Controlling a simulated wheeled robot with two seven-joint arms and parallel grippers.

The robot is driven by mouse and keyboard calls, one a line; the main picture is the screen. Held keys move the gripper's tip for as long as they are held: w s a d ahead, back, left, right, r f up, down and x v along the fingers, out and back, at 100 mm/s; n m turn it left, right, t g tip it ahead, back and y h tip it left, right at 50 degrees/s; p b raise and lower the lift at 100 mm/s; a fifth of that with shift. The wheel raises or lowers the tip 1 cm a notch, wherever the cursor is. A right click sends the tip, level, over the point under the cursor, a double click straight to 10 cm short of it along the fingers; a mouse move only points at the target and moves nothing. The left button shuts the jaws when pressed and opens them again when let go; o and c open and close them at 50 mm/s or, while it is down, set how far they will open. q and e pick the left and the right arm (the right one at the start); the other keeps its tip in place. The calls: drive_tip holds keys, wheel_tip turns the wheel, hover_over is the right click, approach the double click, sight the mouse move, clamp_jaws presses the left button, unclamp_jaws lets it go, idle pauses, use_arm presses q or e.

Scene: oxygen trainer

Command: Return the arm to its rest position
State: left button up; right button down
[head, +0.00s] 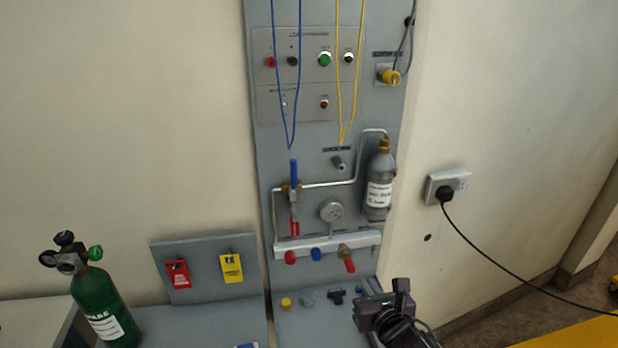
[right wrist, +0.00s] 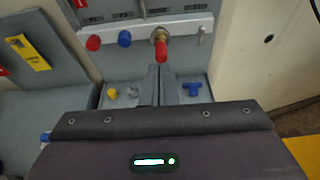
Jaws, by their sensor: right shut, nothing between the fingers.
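My right gripper (head: 384,304) is at the lower right of the panel in the head view, above the small shelf and below the manifold. In the right wrist view its two fingers (right wrist: 161,72) are together with nothing between them. Their tips show just below a red-handled brass valve (right wrist: 160,46); I cannot tell whether they touch it. My left gripper is not in view.
The grey trainer panel carries a white manifold (head: 330,244), a gauge (head: 332,211) and a grey cylinder (head: 380,185). Small fittings (head: 307,299) lie on the shelf. A green cylinder (head: 101,310) stands at left. A black cable (head: 500,256) hangs at right.

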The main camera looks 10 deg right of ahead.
drive_tip(key=s+a+f+m+g, duration=0.4)
drive_tip(key=s+m, duration=0.5)
drive_tip(key=m, duration=0.8)
drive_tip(key=s+d+f+m+g, duration=0.1)
drive_tip(key=s+d+m+g, duration=0.2)
drive_tip(key=s+m+g, duration=0.8)
drive_tip(key=s+f+m+t, duration=0.1)
drive_tip(key=s+f+m, duration=0.15)
drive_tip(key=f, duration=1.35)
drive_tip(key=s+f+m+t, duration=0.15)
drive_tip(key=f+m, duration=0.25)
drive_tip(key=f, duration=1.2)
drive_tip(key=s+d+f, duration=0.1)
drive_tip(key=s+f, duration=0.7)
drive_tip(key=s, duration=0.1)
drive_tip(key=s+d+f, duration=0.2)
drive_tip(key=s+f, duration=0.7)
drive_tip(key=shift+s+d+f+n+g+h+b, duration=0.15)
drive_tip(key=shift+s+d+n+g+h+b, duration=0.2)
drive_tip(key=shift+g+b, duration=0.1)
